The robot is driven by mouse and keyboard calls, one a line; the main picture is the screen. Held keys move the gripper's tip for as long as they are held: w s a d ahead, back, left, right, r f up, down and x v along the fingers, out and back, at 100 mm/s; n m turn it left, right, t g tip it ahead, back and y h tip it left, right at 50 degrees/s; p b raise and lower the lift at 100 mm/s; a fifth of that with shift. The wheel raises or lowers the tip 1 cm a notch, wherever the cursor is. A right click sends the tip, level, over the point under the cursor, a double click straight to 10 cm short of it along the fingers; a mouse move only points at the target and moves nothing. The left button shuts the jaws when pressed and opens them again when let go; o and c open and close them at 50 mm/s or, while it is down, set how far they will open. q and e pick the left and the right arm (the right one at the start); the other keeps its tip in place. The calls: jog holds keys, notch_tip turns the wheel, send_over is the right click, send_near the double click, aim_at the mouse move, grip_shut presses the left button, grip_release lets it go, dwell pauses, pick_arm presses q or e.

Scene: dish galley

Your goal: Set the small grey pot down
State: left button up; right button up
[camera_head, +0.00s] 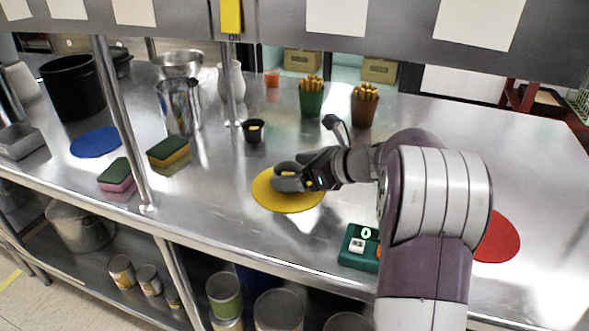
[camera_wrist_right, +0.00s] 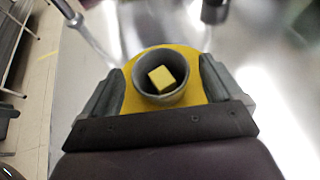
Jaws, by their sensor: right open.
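The small grey pot (camera_wrist_right: 163,97) stands upright on the round yellow mat (camera_wrist_right: 132,65), with a yellow cube (camera_wrist_right: 161,78) inside it. My right gripper (camera_head: 290,180) is low over the yellow mat in the head view, and its fingers hide most of the pot there. In the right wrist view the open fingers are on either side of the pot, with a gap showing at each side. My left gripper is not in view.
A small black pot (camera_head: 253,138) with something yellow inside stands behind the mat. A green box with a display (camera_head: 361,262) sits at the front edge. A metal post (camera_head: 122,130) and sponges (camera_head: 168,153) are to the left. A red mat (camera_head: 498,240) lies right.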

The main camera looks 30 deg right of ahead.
jog(key=v, duration=1.1)
jog(key=shift+s+d+p, duration=0.15)
jog(key=shift+s+p, duration=0.15)
jog(key=shift+p, duration=0.15)
jog(key=shift+r, duration=0.15)
